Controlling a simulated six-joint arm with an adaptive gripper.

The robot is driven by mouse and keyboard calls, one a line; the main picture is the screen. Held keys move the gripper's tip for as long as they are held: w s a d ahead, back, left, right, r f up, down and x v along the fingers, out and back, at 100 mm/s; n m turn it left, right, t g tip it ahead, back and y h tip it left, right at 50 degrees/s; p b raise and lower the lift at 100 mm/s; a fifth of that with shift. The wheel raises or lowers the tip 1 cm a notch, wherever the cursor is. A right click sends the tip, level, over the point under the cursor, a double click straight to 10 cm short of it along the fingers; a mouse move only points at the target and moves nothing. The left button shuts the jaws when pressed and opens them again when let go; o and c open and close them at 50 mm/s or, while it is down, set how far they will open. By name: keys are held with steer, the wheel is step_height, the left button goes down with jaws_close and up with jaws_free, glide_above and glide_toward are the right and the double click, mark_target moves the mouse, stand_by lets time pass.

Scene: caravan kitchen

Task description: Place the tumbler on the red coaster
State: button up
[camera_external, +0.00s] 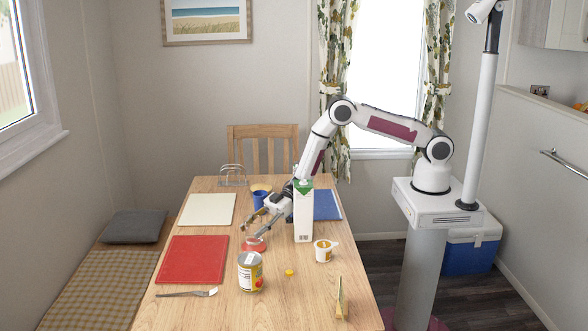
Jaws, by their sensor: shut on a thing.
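The red coaster (255,247) is a small round disc on the wooden table, right of the large red placemat. My gripper (254,228) reaches in from the right, low over the table and right above the coaster. Its two fingers are spread around something see-through and hard to make out, which appears to be the tumbler (254,237). I cannot tell whether the tumbler touches the coaster or hangs just above it.
The carton (303,218) stands close to the right of my gripper. A tin (250,272) stands in front, with a small pot (323,251) to its right. A blue mug (260,197) stands behind.

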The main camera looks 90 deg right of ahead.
steer(key=o, duration=1.3)
steer(key=shift+r, duration=0.2)
steer(key=v, duration=1.2)
steer(key=shift+r, duration=0.1)
